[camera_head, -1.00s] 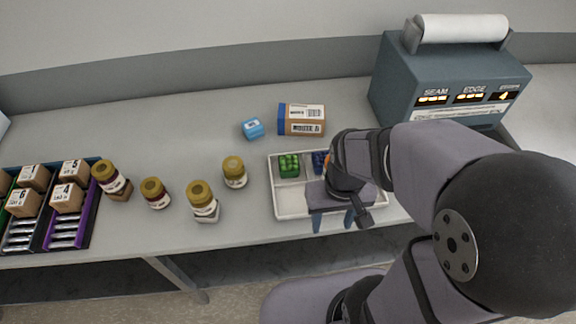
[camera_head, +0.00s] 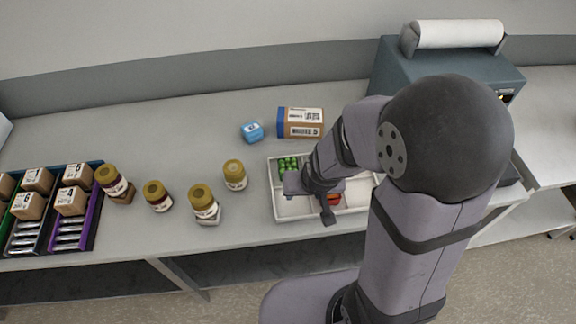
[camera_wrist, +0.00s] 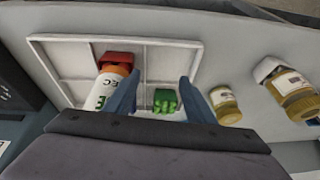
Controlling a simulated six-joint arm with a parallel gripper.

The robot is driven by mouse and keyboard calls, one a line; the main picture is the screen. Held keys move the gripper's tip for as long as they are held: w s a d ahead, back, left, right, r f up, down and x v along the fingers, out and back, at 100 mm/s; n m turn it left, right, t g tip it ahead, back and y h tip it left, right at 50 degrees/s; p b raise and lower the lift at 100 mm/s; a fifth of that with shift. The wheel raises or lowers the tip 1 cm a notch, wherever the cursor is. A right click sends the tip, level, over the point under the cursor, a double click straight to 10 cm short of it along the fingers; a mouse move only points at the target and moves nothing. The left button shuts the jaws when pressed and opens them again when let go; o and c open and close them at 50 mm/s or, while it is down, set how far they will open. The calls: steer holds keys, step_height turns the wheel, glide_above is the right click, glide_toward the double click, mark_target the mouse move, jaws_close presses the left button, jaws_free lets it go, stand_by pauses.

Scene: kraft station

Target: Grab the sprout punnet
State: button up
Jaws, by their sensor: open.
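The sprout punnet, a small green-topped pack, sits in a compartment of the white divided tray (camera_head: 279,214). In the head view the punnet (camera_head: 287,163) is partly covered by my gripper (camera_head: 296,184), whose fingertips are hidden there. In the wrist view the punnet (camera_wrist: 165,101) shows between and below my two blue fingers. My gripper (camera_wrist: 158,88) is open and empty there, with the fingers apart on either side of the punnet. I cannot tell how high they are above it.
A white bottle with a red cap (camera_wrist: 113,75) lies in the tray beside the left finger. Jars (camera_head: 235,174) stand left of the tray. A teal machine (camera_head: 388,70) stands at the back right.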

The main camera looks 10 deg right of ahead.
mark_target(289, 166)
steer(key=w+t, duration=0.1)
steer(key=w, duration=0.1)
steer(key=w+a+t+p, duration=0.1)
steer(key=w, duration=0.1)
steer(key=w+m+t, duration=0.1)
steer(key=shift+w+a, duration=0.3)
steer(key=shift+w, duration=0.1)
steer(key=w+t, duration=0.1)
steer(key=w+r+t+p, duration=0.1)
steer(key=w, duration=0.1)
steer(key=w+m+t+h+p, duration=0.1)
steer(key=t, duration=0.1)
steer(key=shift+w+a+r, duration=0.1)
steer(key=shift+w+r, duration=0.1)
steer(key=shift+r, duration=0.1)
steer(key=f, duration=0.1)
steer(key=s+f+n+t+b, duration=0.1)
steer(key=f, duration=0.1)
steer(key=shift+s+a+f+t, duration=0.15)
steer(key=shift+a+f+t, duration=0.05)
steer(key=shift+f+t, duration=0.1)
steer(key=shift+s+a+f+n+t, duration=0.15)
steer(key=shift+s+f+n+t, duration=0.25)
steer(key=shift+s+f+n, duration=0.15)
steer(key=shift+s+f+b, duration=0.25)
steer(key=shift+b, duration=0.1)
